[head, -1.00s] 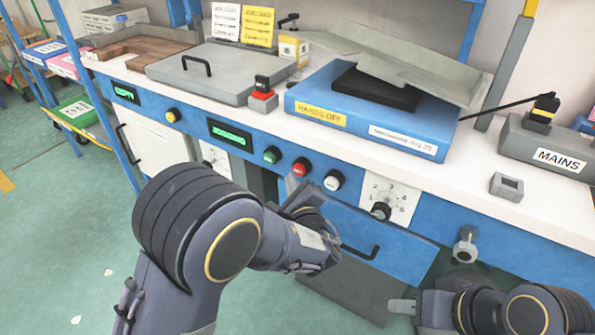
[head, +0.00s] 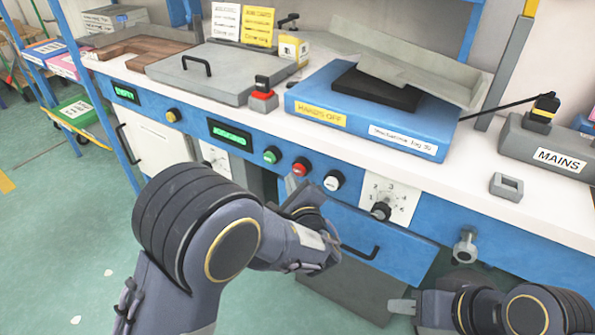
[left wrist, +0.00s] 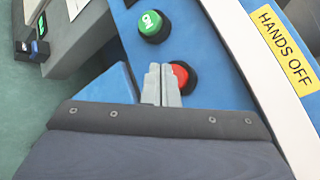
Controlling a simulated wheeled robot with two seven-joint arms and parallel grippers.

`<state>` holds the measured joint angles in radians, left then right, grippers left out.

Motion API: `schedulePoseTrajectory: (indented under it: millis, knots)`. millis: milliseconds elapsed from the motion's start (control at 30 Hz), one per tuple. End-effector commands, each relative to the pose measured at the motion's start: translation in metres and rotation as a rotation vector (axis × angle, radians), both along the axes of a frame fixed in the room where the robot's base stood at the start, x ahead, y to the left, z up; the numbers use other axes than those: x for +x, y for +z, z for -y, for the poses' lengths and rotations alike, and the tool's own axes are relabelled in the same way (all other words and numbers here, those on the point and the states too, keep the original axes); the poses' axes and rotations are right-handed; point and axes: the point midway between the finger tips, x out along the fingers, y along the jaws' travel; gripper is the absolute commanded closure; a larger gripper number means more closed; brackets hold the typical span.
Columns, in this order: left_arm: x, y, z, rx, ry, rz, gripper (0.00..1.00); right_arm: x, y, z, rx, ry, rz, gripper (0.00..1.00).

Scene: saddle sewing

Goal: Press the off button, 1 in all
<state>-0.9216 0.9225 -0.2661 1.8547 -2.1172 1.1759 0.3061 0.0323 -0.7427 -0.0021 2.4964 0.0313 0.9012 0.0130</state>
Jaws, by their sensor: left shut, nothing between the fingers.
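The red button (head: 300,168) sits on the blue front panel of the bench, between a green button (head: 271,155) and a white-capped button (head: 333,180). In the left wrist view the green button (left wrist: 152,24) reads ON. The red button (left wrist: 180,76) is partly hidden there behind my fingers, and no lettering on it can be read. My left gripper (head: 291,183) is shut and empty, its tips just in front of and beside the red button; contact cannot be told. Its closed fingers (left wrist: 162,85) show in the left wrist view. My right gripper (head: 402,306) is low at the right, mostly hidden.
A rotary dial (head: 381,211) is right of the buttons, above a drawer handle (head: 361,252). A red-topped switch box (head: 263,94) and a blue HANDS OFF case (head: 365,122) stand on the bench. A grey MAINS box (head: 548,145) is at the right.

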Motion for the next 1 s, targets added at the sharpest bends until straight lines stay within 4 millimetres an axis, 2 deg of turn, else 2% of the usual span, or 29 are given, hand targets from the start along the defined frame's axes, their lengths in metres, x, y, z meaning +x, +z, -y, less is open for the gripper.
schedulePoseTrajectory:
  millis: [300,1000]
  knots:
    - [0.0063,-0.0008,0.0047,-0.001,0.000,0.000,1.00,0.0000,-0.0065,0.0000,0.000,0.000,0.000,0.62]
    - [0.0098,0.0000,0.0071,-0.001,0.000,0.000,1.00,0.0000,-0.0071,0.0000,0.000,0.000,0.000,0.62]
